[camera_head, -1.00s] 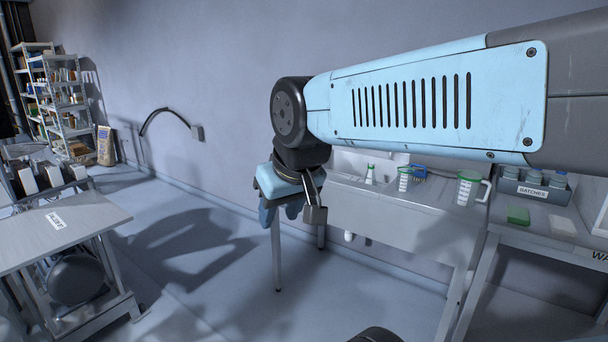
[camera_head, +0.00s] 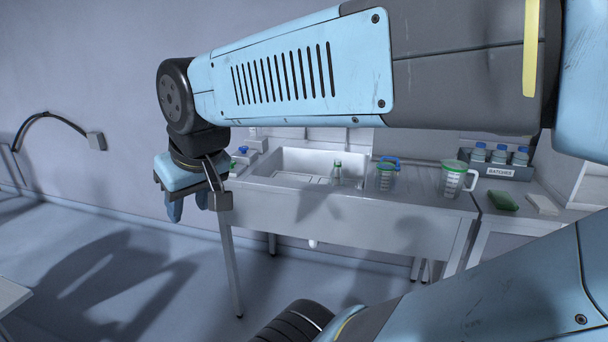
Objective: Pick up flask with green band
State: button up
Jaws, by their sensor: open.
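Several green-marked vessels are at the steel sink bench. A small narrow-necked clear flask with green on it (camera_head: 337,173) stands at the sink's right side. A larger graduated jug with a green rim and handle (camera_head: 455,180) stands further right. The narrow-necked one looks most like a flask, though its band is too small to make out clearly. My gripper (camera_head: 190,206) points down at the bench's left front corner, open and empty, well left of the flask.
The steel sink bench (camera_head: 350,222) has its basin (camera_head: 300,165) at the left. Blue-capped bottles stand in a grey "BATCHES" box (camera_head: 497,171). A green sponge (camera_head: 503,200) and pale block (camera_head: 542,204) lie at the right. Floor left of the bench is open.

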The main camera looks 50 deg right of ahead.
aim_at(336, 179)
jog(key=z, duration=0.4)
jog(key=i, duration=1)
jog(key=z, duration=0.6)
jog(key=k, duration=0.8)
jog(key=z, duration=0.2)
jog(key=i, duration=0.85)
jog(key=u, duration=0.1)
